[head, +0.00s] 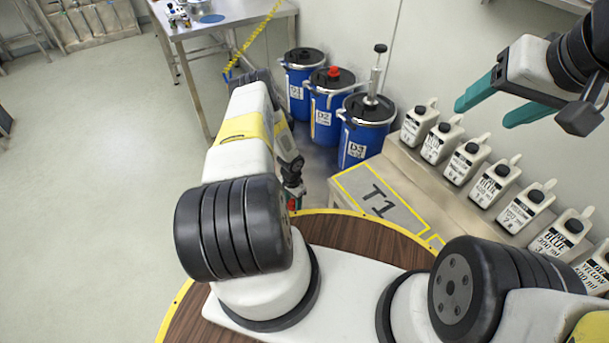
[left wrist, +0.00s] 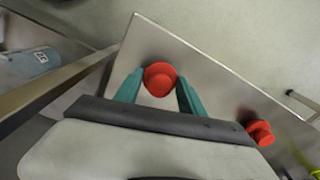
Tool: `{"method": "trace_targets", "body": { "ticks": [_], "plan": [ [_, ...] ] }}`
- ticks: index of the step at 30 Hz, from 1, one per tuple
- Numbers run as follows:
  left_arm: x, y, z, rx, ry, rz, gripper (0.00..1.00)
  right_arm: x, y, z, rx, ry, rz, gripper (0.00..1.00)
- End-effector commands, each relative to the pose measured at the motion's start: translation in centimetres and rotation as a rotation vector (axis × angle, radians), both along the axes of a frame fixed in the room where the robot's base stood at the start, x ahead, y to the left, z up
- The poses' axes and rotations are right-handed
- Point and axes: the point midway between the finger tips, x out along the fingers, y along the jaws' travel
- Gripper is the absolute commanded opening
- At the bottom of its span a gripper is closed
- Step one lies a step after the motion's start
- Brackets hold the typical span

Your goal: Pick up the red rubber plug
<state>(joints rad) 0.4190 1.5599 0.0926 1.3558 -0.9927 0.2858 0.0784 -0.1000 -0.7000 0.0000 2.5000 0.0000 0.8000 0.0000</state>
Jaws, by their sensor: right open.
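A round red plug (left wrist: 160,78) shows in the left wrist view between the two teal fingers of my left gripper (left wrist: 160,90), one finger on each side. I cannot tell whether the fingers press on it or only stand beside it. A second red plug-like piece (left wrist: 260,132) is at the lower right of that view, apart from the fingers. In the head view my left gripper (head: 293,198) is mostly hidden behind my left arm, with a bit of red at it. My right gripper (head: 500,105) is open and empty at the upper right, above the bottles.
Blue drums stand at the back, among them D2 (head: 326,112) with a red cap (head: 333,71) and D3 (head: 366,130) with an upright rod. Several white bottles (head: 464,163) line a bench marked T1 (head: 385,200). A metal table (head: 235,14) is at the upper left. Floor at left is clear.

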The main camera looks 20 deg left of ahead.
Motion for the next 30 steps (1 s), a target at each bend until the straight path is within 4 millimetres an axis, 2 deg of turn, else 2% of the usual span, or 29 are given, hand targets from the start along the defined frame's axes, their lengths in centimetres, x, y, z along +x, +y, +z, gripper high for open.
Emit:
{"method": "trace_targets", "body": {
  "ticks": [1, 3, 14, 17, 22, 30],
  "plan": [
    [0.0, 0.0, 0.0, 0.0, 0.0, 0.0, 0.2, 0.0, 0.0, 0.0, 0.0, 0.0, 0.0, 0.65],
    [0.0, 0.0, 0.0, 0.0, 0.0, 0.0, 0.08, 0.0, 0.0, 0.0, 0.0, 0.0, 0.0, 0.65],
    [0.0, 0.0, 0.5, 0.0, 0.0, 0.0, 0.08, 0.0, 0.0, 0.0, 0.0, 0.0, 0.0, 0.65],
    [0.1, 0.0, 1.4, 0.002, -0.001, -0.002, 0.08, 0.0, 0.0, 0.0, 0.0, 0.0, 0.0, 0.65],
    [0.1, 0.0, 3.9, 0.001, -0.002, -0.001, 0.08, 0.0, 0.0, 0.0, 0.0, 0.0, 0.0, 0.65],
    [-4.8, 4.3, 4.1, 0.001, 0.003, 0.003, 0.08, 0.0, 0.0, 0.0, 0.0, 0.0, 0.0, 0.65]
  ]
}}
